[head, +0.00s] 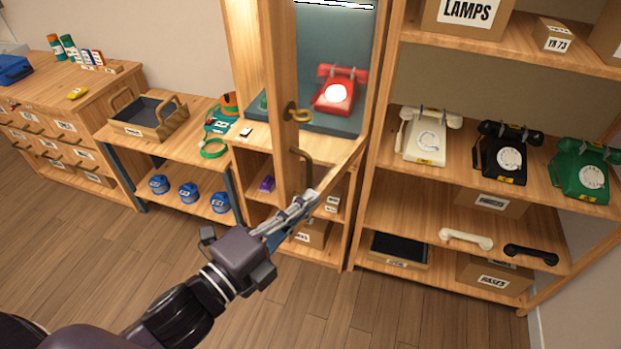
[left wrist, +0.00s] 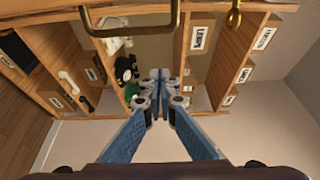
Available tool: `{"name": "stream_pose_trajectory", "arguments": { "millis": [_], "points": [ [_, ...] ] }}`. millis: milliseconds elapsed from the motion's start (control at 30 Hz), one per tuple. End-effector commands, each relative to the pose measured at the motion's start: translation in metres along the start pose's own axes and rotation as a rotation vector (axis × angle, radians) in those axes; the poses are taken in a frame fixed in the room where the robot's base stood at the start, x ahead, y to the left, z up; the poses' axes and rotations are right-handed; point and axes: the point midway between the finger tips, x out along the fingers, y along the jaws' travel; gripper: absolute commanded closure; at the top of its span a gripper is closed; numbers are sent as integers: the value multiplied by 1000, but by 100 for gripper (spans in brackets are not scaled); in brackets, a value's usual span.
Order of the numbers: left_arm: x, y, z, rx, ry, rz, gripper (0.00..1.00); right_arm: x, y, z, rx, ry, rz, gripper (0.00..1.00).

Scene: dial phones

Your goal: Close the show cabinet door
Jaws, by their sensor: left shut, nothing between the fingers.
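The show cabinet door (head: 286,60) is wood-framed and stands open, swung out towards me in the head view. Its front upright carries a brass knob or key (head: 298,114) and a dark bar handle (head: 303,160). Inside the lit cabinet a red dial phone (head: 338,90) sits on a dark base. My left gripper (head: 308,204) is shut and empty, at the door's lower end just below the handle; I cannot tell whether it touches. In the left wrist view the handle (left wrist: 132,30) and knob (left wrist: 234,16) are above the closed fingertips (left wrist: 158,76). My right gripper is not in view.
Right of the cabinet, shelves hold a white phone (head: 428,140), a black phone (head: 507,155), a green phone (head: 588,172) and boxes. Left is a low bench (head: 185,150) with a wooden tray (head: 147,118). The floor (head: 110,250) in front is clear.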

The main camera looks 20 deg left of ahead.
Motion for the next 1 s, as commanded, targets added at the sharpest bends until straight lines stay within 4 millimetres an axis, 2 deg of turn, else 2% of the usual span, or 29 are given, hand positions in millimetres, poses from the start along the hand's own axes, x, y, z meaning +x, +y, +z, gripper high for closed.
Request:
{"name": "stream_pose_trajectory", "arguments": {
  "millis": [33, 433, 600, 700, 1000],
  "points": [
    [9, -3, 1, -2, -2, -1, 100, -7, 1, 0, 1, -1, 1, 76],
    [73, -4, 0, -3, -2, 0, 100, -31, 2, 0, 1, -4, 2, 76],
    [63, -1, 25, 0, -3, 7, 100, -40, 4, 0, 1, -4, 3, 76],
    [60, 0, 33, -3, -2, 6, 100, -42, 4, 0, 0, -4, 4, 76],
    [58, 1, 38, -3, -1, 3, 100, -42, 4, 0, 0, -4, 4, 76]
  ]
}}
